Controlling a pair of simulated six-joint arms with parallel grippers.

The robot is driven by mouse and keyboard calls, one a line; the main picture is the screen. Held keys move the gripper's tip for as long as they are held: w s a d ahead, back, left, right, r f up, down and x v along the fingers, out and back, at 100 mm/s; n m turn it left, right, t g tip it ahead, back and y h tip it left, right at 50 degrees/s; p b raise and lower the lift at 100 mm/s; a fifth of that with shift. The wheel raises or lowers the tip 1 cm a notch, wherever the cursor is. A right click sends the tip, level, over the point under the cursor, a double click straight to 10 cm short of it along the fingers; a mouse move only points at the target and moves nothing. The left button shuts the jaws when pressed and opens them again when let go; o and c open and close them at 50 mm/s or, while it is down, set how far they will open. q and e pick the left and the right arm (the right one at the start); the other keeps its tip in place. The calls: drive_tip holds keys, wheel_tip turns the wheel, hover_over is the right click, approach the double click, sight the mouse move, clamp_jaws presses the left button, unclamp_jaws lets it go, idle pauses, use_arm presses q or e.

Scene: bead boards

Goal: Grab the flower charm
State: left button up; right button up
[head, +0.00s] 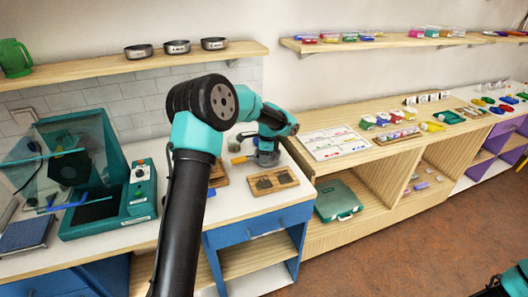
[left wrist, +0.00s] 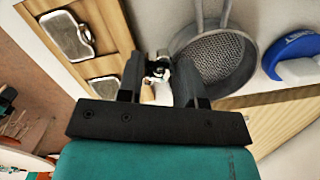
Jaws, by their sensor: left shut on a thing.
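My left gripper (head: 266,150) reaches down over the white worktop in the head view, beside a wooden board with two moulds (head: 273,180). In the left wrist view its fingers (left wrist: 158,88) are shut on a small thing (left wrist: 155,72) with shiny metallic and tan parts. Its shape is mostly hidden between the fingers, so I cannot tell for certain whether it is the flower charm. No other flower charm can be made out. Only a bit of my right arm shows at the head view's lower right corner; its gripper is out of view.
A grey mesh strainer (left wrist: 215,58) and a blue-and-white thing (left wrist: 292,58) are close to my left gripper. A teal machine (head: 130,195) stands to the left. A printed sheet (head: 332,142) and several coloured containers lie on the wooden bench to the right.

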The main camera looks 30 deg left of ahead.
use_arm(q)
drive_tip(key=s+d, duration=0.1)
drive_tip(key=s, duration=0.1)
drive_tip(key=s+d, duration=0.2)
drive_tip(key=s, duration=0.1)
drive_tip(key=s+d+r, duration=0.1)
drive_tip(key=s+d, duration=0.1)
drive_tip(key=s, duration=0.1)
drive_tip(key=shift+s, duration=0.2)
